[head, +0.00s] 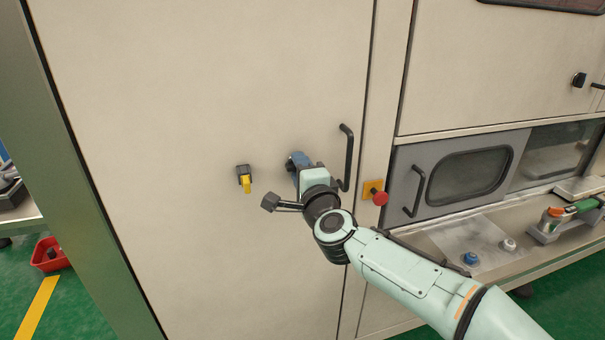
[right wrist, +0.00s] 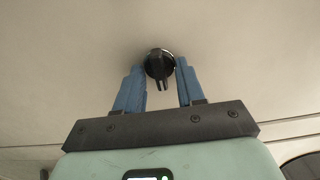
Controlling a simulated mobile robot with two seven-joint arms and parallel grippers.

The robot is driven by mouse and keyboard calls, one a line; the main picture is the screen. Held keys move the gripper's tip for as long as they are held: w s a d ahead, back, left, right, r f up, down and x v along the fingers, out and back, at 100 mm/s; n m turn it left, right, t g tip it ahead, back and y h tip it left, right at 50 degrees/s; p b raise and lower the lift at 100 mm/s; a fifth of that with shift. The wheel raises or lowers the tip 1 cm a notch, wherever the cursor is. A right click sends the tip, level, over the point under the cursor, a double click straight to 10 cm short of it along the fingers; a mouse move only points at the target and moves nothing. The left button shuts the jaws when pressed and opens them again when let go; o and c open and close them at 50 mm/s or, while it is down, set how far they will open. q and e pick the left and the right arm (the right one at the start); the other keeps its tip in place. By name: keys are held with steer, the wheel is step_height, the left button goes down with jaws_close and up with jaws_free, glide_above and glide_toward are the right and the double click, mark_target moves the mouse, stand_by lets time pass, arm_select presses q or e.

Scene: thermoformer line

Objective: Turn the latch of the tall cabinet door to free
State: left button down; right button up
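The tall cabinet door (head: 200,90) is a large beige panel and looks closed. The latch (right wrist: 158,66), a round black knob with a narrow grip pointing downward, shows in the right wrist view. In the head view my right gripper (head: 298,162) is at the door, left of the black handle, and mostly hides the latch. In the right wrist view its blue fingers (right wrist: 160,78) are spread on either side of the latch, with a gap around the narrow grip. The right finger is very close to the knob's rim; I cannot tell whether it touches. My left gripper is out of view.
A black bar handle (head: 346,158) stands out right of my right gripper. A black block with a yellow tab (head: 246,183) is on the door to the left. A red button on a yellow plate (head: 379,197) sits beside my forearm. A ledge with small parts is at right.

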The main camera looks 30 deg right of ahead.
steer(key=v, duration=1.3)
steer(key=shift+s, duration=0.15)
steer(key=shift+a, duration=0.1)
steer(key=w+a+f+n+g+y+p, duration=0.1)
steer(key=w+f+n+g+p, duration=0.1)
steer(key=f, duration=0.7)
steer(key=w+a+f+n+g+y+p, duration=0.1)
steer(key=w+f+n+g, duration=0.15)
steer(key=f, duration=0.65)
steer(key=w+a+f+n+g+y+p, duration=0.1)
steer(key=w+a+f+n+g+p, duration=0.15)
steer(key=f, duration=0.55)
steer(key=s+a+f+n+g+y+p, duration=0.15)
steer(key=s+f, duration=0.25)
steer(key=f, duration=0.5)
steer(key=s+a+f+n+g+p, duration=0.1)
steer(key=s+f+n+g, duration=0.2)
steer(key=s+f, duration=0.35)
steer(key=s+a+f+n+g+y+p, duration=0.1)
steer(key=s+a+f+n+g+p, duration=0.1)
steer(key=s+f, duration=0.5)
steer(key=s+a+f+n+g+y+p, duration=0.2)
steer(key=s+a+f+g, duration=0.3)
steer(key=s, duration=0.9)
steer(key=shift+a+f+n, duration=0.3)
steer(key=shift+f+n, duration=0.35)
steer(key=shift+f, duration=0.2)
